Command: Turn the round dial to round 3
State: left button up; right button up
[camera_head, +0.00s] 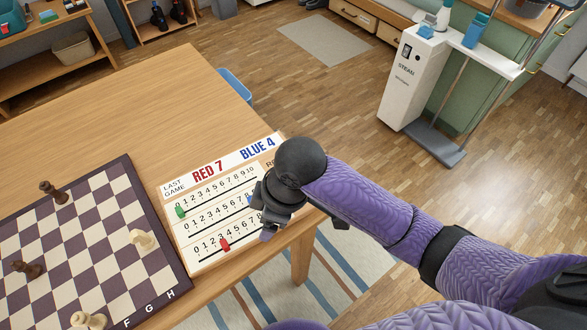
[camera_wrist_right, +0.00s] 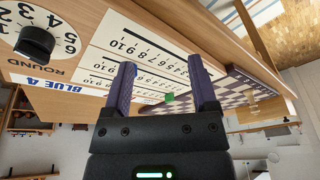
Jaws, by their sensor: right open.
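The white scoreboard (camera_head: 178,190) lies at the corner of the wooden table, printed "RED 7" and "BLUE 4". The round dial (camera_wrist_right: 35,43), a white disc with a black knob, shows at the upper left of the right wrist view, with numbers around it and "ROUND" below. I cannot tell which number the knob points to. In the head view my right arm hides the dial. My right gripper (camera_head: 268,222) is over the board's right part. In the wrist view its fingers (camera_wrist_right: 164,80) are apart and empty, with the dial off to the left of them.
Slider tracks with a green slider (camera_head: 180,211), a red slider (camera_head: 225,244) and a partly hidden blue one are on the board. A chessboard (camera_head: 90,215) with several pieces lies to the left. The table's far part (camera_head: 140,95) is clear.

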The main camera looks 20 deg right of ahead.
jog(key=w+d+r+h, duration=0.1)
jog(key=w+d+r, duration=0.1)
jog(key=w, duration=0.1)
jog(key=w+d+r+n+h, duration=0.1)
jog(key=w+d+r, duration=0.1)
jog(key=d, duration=0.1)
jog(key=w+d+r+n+g+h, duration=0.1)
jog(key=w+d+r, duration=0.1)
jog(key=w+r, duration=0.1)
jog(key=shift+w+d+b, duration=0.15)
jog(key=shift+w+b, duration=0.15)
jog(key=shift+b, duration=0.05)
notch_tip(320, 180, down, 9)
jog(key=b, duration=0.4)
pick_arm(q)
jog(key=shift+g, duration=0.3)
jog(key=f, duration=0.2)
jog(key=s+f, duration=0.1)
jog(key=f, duration=0.2)
jog(key=shift+d, duration=0.15)
pick_arm(e)
grip_shut()
